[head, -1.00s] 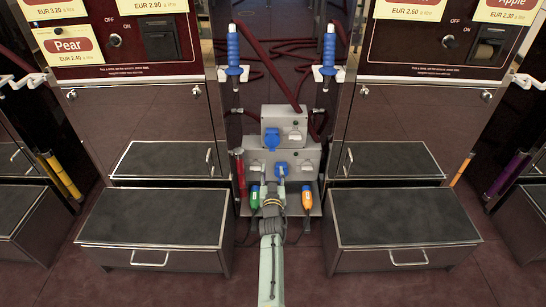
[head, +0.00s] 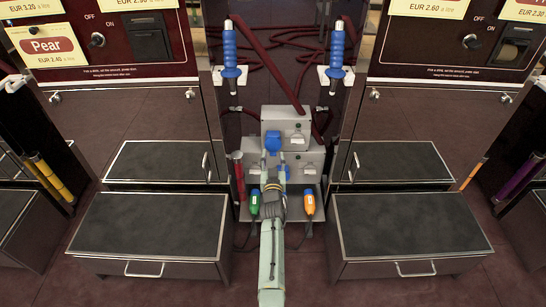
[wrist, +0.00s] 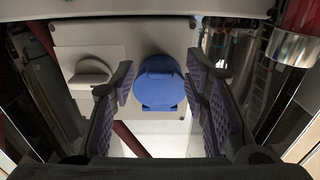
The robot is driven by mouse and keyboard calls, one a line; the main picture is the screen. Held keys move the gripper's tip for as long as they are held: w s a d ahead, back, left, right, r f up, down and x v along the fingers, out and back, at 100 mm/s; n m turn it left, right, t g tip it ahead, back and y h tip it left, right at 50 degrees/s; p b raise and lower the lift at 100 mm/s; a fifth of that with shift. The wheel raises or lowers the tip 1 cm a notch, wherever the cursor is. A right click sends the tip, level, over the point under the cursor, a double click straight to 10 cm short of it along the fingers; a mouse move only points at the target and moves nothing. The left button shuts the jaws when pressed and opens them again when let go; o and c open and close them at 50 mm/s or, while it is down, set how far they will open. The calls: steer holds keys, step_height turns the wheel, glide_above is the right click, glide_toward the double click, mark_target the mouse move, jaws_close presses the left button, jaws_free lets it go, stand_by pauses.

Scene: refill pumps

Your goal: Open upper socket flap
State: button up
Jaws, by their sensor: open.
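The upper grey box (head: 287,126) stands on a wider lower box between the two pump cabinets. The blue upper socket flap (head: 272,140) is on its front left; in the wrist view the flap (wrist: 160,82) is round-topped and appears closed. My gripper (head: 273,162) is just in front of and below the flap in the head view. In the wrist view my gripper (wrist: 160,88) is open, with one finger on each side of the flap and visible gaps on both sides. Whether the fingertips reach past the flap is unclear.
A grey cover (wrist: 90,74) sits beside the flap in the wrist view. Green (head: 254,202) and orange (head: 309,202) plugs flank my arm. A red cylinder (head: 239,176) stands left of the boxes. Drawer steps (head: 150,224) stand on both sides.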

steer(key=shift+c, duration=0.4)
jaws_close()
stand_by(0.4)
